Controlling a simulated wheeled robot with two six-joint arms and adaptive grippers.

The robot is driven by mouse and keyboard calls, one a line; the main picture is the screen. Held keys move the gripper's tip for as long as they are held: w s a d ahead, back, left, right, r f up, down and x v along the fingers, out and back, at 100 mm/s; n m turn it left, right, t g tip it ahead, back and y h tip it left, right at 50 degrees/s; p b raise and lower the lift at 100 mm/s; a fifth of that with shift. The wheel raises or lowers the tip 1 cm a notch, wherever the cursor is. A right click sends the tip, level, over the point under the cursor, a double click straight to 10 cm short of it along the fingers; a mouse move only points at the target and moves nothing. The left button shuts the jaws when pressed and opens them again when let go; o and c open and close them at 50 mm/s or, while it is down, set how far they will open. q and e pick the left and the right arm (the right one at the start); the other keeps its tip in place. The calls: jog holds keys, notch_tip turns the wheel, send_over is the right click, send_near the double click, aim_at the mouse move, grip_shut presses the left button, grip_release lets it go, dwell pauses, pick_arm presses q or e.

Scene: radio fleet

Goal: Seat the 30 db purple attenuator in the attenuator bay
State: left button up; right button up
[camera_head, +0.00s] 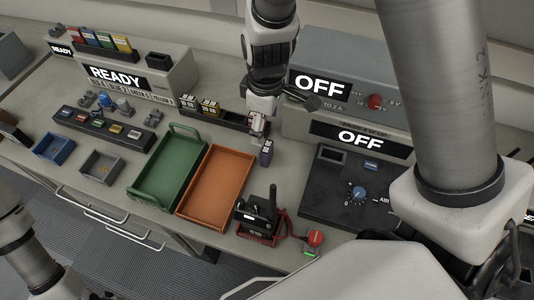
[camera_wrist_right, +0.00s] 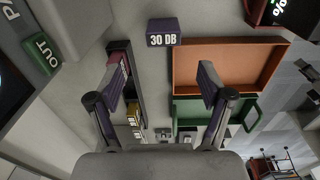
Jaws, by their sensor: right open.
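The 30 dB purple attenuator (camera_head: 266,154) is a small dark purple block standing on the bench behind the orange tray. In the right wrist view its "30 DB" label (camera_wrist_right: 164,40) faces the camera. My right gripper (camera_head: 259,130) hangs from above close to the block in the head view. In the wrist view the two fingers (camera_wrist_right: 161,85) are wide apart and empty, with the block beyond their tips and not between them. I cannot tell which opening is the attenuator bay. My left arm shows at the lower left, but its gripper is out of view.
A dark rack (camera_head: 232,117) with other labelled blocks stands behind the trays. An orange tray (camera_head: 243,155) and a green tray (camera_head: 150,158) lie to the left. A handheld radio (camera_head: 271,203) in a red stand is in front. A black panel (camera_head: 320,207) with a dial is at right.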

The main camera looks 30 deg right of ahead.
aim_at(267, 147)
jog(key=f, duration=0.3)
jog(key=f+b, duration=0.1)
jog(key=f, duration=0.7)
jog(key=shift+s+d+f, duration=0.1)
jog(key=shift+s, duration=0.2)
pick_arm(q)
notch_tip(267, 147, down, 2)
jog(key=shift+f, duration=0.2)
pick_arm(e)
jog(key=shift+r, duration=0.2)
jog(key=c, duration=1.4)
